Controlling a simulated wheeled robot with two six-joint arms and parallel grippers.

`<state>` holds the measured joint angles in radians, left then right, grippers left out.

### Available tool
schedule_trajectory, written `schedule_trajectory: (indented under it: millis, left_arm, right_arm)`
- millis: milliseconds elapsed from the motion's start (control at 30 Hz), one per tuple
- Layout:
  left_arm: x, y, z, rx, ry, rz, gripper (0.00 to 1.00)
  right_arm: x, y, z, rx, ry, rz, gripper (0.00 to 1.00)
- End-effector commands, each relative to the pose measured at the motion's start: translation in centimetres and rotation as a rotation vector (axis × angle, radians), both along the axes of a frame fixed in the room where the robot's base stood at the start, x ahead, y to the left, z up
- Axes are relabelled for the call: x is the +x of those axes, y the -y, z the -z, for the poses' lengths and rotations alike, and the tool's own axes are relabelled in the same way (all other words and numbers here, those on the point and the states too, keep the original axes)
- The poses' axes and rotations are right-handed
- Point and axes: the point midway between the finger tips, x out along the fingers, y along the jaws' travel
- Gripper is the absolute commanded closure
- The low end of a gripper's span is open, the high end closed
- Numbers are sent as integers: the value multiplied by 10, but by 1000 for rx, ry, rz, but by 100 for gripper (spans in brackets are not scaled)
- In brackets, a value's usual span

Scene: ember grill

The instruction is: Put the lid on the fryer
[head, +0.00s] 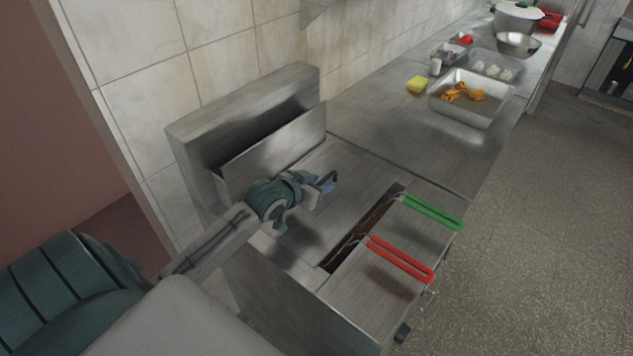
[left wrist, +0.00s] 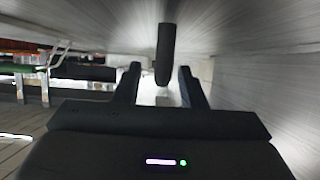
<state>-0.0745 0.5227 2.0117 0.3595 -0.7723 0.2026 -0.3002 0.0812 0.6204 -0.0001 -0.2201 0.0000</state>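The fryer (head: 335,292) is a steel cabinet with an open well (head: 357,232) in its top. A flat steel panel, which looks like the lid (head: 262,160), leans upright against the raised back box. My left gripper (head: 329,184) is above the fryer top, in front of the panel's lower right part. In the left wrist view its two fingers (left wrist: 160,86) are apart. A dark rounded bar (left wrist: 165,52), perhaps a handle, shows between and beyond them; contact cannot be told. My right gripper is not in view.
Two baskets with a green handle (head: 432,212) and a red handle (head: 401,259) sit at the well's front. A tiled wall (head: 220,45) stands behind.

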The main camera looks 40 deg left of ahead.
Motion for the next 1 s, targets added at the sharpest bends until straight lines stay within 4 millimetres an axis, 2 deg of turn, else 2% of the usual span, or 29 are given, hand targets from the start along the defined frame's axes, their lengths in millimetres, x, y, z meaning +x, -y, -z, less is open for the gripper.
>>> schedule_trajectory:
  millis: [167, 500, 700, 1000]
  left_arm:
    - [-10, -2, -4, 5, 1, 1, 63]
    - [-59, -5, -29, 9, 1, 3, 63]
    - [-81, -7, -41, 8, 1, 2, 63]
    - [-96, -7, -48, 2, 4, 2, 63]
  right_arm:
    - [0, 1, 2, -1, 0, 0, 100]
    - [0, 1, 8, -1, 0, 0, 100]
    - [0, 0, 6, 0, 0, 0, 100]
    - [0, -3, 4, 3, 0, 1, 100]
